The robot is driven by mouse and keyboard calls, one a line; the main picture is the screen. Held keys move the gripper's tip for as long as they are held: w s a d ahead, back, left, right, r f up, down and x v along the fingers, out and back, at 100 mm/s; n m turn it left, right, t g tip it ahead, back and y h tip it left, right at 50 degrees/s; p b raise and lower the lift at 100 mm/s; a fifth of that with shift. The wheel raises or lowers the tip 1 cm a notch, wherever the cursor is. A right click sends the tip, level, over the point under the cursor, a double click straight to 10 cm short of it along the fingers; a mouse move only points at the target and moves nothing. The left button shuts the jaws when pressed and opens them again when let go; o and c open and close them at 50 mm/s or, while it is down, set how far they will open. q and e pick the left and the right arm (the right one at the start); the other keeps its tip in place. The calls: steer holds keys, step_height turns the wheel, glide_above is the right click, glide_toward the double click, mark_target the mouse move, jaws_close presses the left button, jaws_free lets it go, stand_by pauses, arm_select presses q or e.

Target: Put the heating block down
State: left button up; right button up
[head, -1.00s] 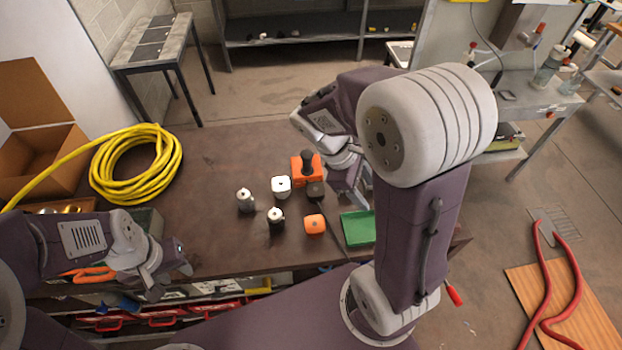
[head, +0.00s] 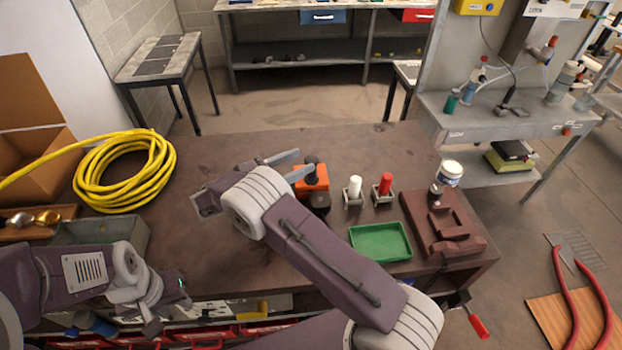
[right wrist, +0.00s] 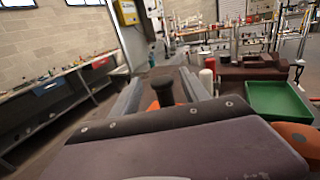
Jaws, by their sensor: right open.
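An orange block with a black knob (head: 316,183) stands on the brown table; I cannot tell if it is the heating block. A small dark block (head: 319,202) sits against its front. My right gripper (head: 289,164) is open, with its fingers pointing toward the knob. My right arm hides the table's front middle.
A white cylinder (head: 354,187) and a red cylinder (head: 383,185) stand in holders. A green tray (head: 380,258) and a brown fixture (head: 425,252) lie right. A yellow hose coil (head: 88,187) lies left. The back middle is clear. An orange block (right wrist: 299,138) shows near the right wrist.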

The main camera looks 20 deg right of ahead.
mark_target(318, 177)
step_height(318, 177, down, 4)
steer(key=shift+f, duration=0.25)
steer(key=shift+w+d+r+p, duration=0.15)
steer(key=shift+d+p, duration=0.05)
steer(key=shift+d, duration=0.2)
steer(key=shift+w+d+r+p, duration=0.1)
steer(key=shift+d+p, duration=0.1)
steer(key=shift+d, duration=0.2)
steer(key=shift+d+f, duration=0.1)
steer(key=shift+d, duration=0.4)
steer(key=p+x, duration=0.1)
steer(key=x, duration=0.3)
steer(key=shift+d, duration=0.15)
steer(key=shift+w+d, duration=0.15)
steer(key=shift+d, duration=0.25)
steer(key=shift+a, duration=0.15)
jaws_close()
